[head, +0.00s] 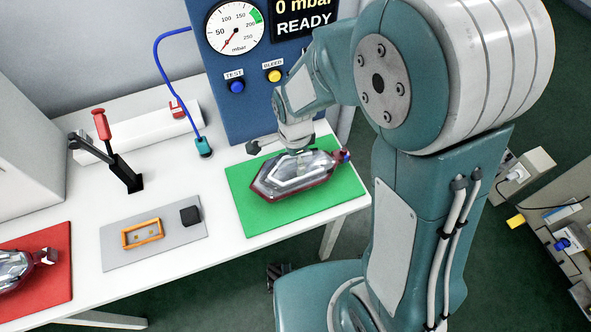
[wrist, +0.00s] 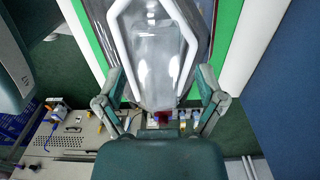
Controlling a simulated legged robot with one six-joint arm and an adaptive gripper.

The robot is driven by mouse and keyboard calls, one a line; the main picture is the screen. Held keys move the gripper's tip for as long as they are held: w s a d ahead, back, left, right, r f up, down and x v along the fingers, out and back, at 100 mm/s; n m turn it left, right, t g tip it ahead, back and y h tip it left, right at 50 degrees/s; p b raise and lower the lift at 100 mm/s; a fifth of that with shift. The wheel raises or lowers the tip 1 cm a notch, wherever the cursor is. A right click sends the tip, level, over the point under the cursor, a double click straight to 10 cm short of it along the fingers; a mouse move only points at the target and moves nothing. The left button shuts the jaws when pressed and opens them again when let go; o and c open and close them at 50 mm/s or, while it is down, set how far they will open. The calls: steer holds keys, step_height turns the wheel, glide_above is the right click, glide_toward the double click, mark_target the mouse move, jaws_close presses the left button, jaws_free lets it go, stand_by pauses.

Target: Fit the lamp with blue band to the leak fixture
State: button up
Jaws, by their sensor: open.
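A tail lamp (head: 292,180) with a clear lens and dark red rim lies on the green mat (head: 261,219). A small blue part shows at its right end. My gripper (head: 292,151) is above the lamp's back edge in the head view, partly hidden by my arm. In the wrist view my gripper (wrist: 160,92) is open, its fingers spread on either side of the narrow end of the lamp (wrist: 157,55). I cannot tell whether they touch it. The leak fixture has a grey plate (head: 121,255) with an empty orange frame (head: 142,233) and black block (head: 190,215).
A toggle clamp (head: 122,170) with a red handle stands behind the plate. A blue hose (head: 165,75) ends in a teal connector (head: 203,147). A blue gauge panel (head: 231,90) reads READY. Another lamp (head: 14,270) lies on the red mat (head: 52,240).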

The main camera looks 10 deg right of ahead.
jaws_close()
steer(key=shift+r, duration=0.1)
stand_by(0.3)
